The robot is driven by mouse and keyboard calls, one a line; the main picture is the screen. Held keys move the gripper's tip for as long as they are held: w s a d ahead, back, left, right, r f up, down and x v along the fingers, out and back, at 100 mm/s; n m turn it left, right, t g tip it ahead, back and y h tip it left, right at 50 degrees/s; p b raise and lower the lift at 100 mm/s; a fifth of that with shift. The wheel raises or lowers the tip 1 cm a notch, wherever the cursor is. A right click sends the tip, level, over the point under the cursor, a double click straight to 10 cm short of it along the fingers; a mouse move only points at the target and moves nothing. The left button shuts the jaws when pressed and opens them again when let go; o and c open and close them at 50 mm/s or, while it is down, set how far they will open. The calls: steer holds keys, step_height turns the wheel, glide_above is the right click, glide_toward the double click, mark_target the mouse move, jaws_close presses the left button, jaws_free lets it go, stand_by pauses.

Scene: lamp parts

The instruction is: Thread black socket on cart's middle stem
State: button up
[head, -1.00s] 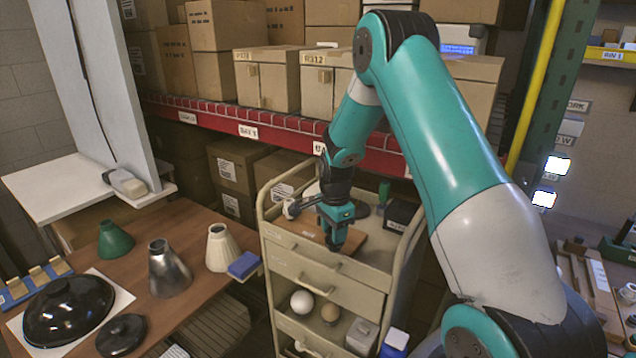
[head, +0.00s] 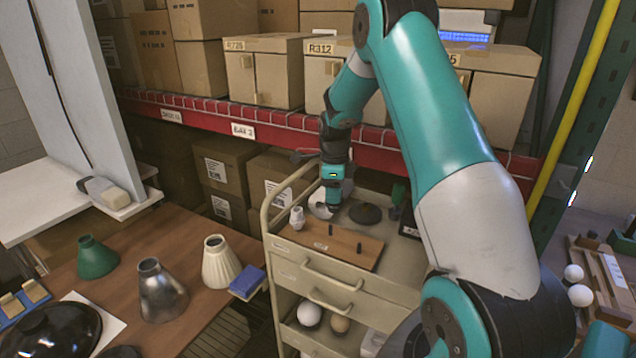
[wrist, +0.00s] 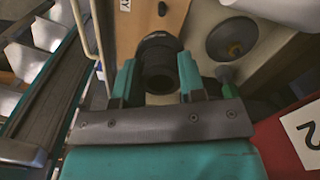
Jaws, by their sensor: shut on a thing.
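My gripper (wrist: 158,85) is shut on the black socket (wrist: 158,60), a dark ring-shaped piece between the fingers in the wrist view. In the head view my gripper (head: 327,207) is above the cart top, just behind the wooden board (head: 312,237); the socket is hard to make out there. Two dark upright stems show bare on the board: the middle stem (head: 331,230) and the right stem (head: 358,247). A white socket (head: 297,218) stands at the board's left end. The held socket appears apart from the middle stem.
The cart (head: 405,257) also bears a dark round disc (head: 365,213) behind the board. A red shelf edge (head: 275,132) runs behind the cart. The table at left holds a green shade (head: 96,258), a metal shade (head: 160,290), a cream shade (head: 220,262) and a blue block (head: 247,282).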

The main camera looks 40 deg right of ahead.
mark_target(330, 205)
steer(key=shift+w+f, duration=0.1)
steer(key=shift+w, duration=0.35)
steer(key=shift+f+b, duration=1.8)
steer(key=shift+f, duration=0.6)
steer(key=shift+a, duration=0.1)
steer(key=shift+f+b, duration=0.65)
steer(key=shift+f, duration=0.5)
stand_by(0.3)
steer(key=shift+o, duration=1.2)
steer(key=c, duration=0.3)
